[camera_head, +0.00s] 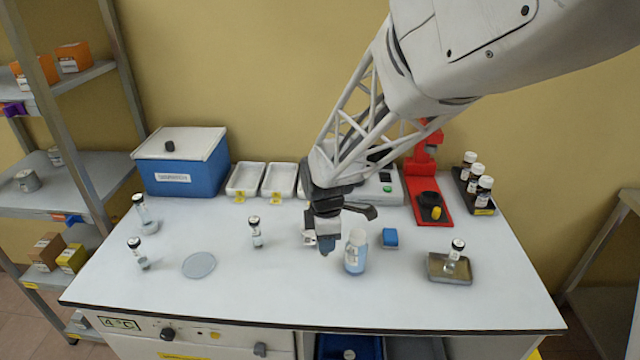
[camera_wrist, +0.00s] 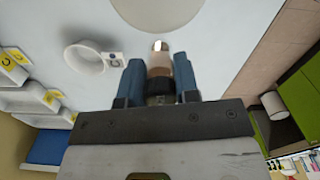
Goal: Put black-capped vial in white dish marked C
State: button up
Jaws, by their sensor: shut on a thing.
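My gripper (camera_head: 325,247) is low over the middle of the table. In the wrist view its blue fingers (camera_wrist: 160,80) are shut on a vial (camera_wrist: 158,64) with a dark cap and a pinkish-brown body. The arm hides most of this vial in the head view. White dishes with yellow tags stand at the back (camera_head: 245,179) (camera_head: 280,181); a further one is largely behind my arm. In the wrist view, a yellow tag on the upper left dish (camera_wrist: 14,60) seems to read C. The gripper is apart from the dishes.
A bottle with blue contents (camera_head: 355,254) stands close right of my gripper. A small white round cup (camera_wrist: 85,57) is near it. A blue box (camera_head: 185,165) stands back left.

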jog(key=w+a, duration=0.1)
jog(key=w, duration=0.3)
jog(key=w+a, duration=0.2)
jog(key=w, duration=0.2)
jog(key=w+a+f, duration=0.1)
jog(key=w, duration=0.2)
jog(key=shift+w+a+f, duration=0.1)
jog(key=shift+w+a, duration=0.05)
jog(key=shift+w, duration=0.25)
jog(key=shift+f, duration=0.1)
jog(key=shift+f, duration=1.65)
jog(key=shift+f, duration=0.15)
jog(key=o, duration=0.9)
notch_tip(320, 180, up, 12)
jog(key=shift+r, duration=0.15)
